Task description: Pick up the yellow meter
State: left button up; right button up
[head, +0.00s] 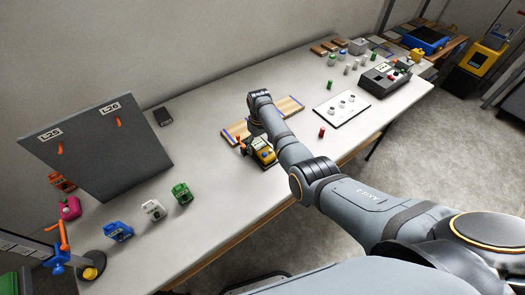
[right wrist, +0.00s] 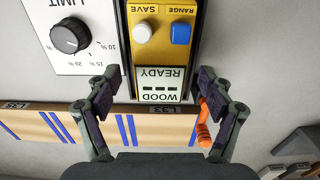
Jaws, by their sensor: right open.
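The yellow meter (head: 265,156) lies on the table below my right arm in the head view. In the right wrist view the yellow meter (right wrist: 187,60) has a white and a blue button and a display reading WOOD and READY. My right gripper (right wrist: 158,82) is open, with one fingertip on each side of the meter's display end. A gap shows beside each finger, and I cannot tell the height between fingers and meter. In the head view the right gripper (head: 252,142) is partly hidden by my arm. My left gripper is not in view.
A wooden board (head: 288,107) with blue stripes lies behind the meter. An orange part (right wrist: 203,128) is close to the right finger. A dial plate (right wrist: 85,62) is on the left. Colored devices, such as a green one (head: 181,193), stand left, near a grey panel (head: 100,150).

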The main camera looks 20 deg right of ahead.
jog(key=shift+c, duration=0.4)
jog(key=c, duration=1.4)
